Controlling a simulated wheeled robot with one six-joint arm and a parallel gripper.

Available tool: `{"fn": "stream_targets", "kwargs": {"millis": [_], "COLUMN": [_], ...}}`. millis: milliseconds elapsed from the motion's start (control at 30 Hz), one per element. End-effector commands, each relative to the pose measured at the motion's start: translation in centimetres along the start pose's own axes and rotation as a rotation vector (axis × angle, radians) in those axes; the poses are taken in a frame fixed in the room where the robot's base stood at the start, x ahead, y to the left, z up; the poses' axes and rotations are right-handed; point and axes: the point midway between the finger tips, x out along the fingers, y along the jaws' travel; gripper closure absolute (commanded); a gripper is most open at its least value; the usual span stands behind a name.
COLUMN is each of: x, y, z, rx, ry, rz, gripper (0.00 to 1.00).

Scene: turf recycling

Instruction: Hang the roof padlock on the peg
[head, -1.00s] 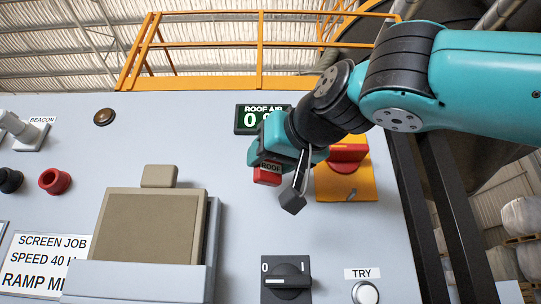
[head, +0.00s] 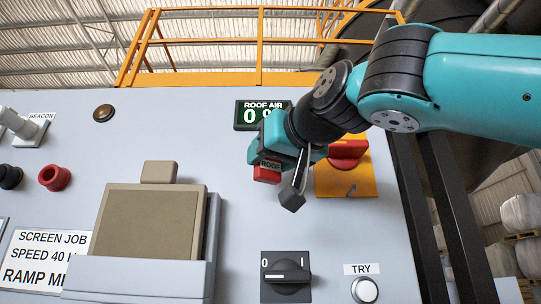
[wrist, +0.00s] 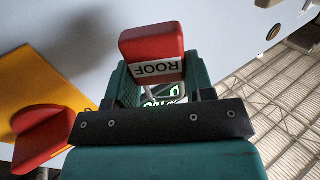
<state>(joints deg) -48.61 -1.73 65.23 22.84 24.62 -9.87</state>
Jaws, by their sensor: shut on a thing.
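My gripper (head: 272,160) is shut on the red padlock (head: 267,174), marked ROOF, and holds it in front of the grey panel. In the wrist view the padlock (wrist: 152,46) sits between the green fingers (wrist: 155,85), its label upside down; a bit of pale shackle shows below it. The padlock hangs under the ROOF AIR display (head: 262,107) in the head picture, left of a red rotary switch (head: 347,153) on a yellow plate (head: 330,187). A small grey fitting (head: 352,190) is on that plate. I cannot pick out the peg with certainty.
Below are a black 0-I selector (head: 286,277) and a white TRY button (head: 365,290).

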Motion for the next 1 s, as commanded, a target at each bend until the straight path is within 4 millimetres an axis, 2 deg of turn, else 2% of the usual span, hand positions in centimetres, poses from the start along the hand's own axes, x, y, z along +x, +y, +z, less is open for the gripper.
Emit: {"fn": "stream_targets", "kwargs": {"millis": [1000], "x": [1.2], "y": [0.7], "z": [0.0], "rx": [0.0], "ry": [0.001], "rz": [0.0], "gripper": [0.81]}}
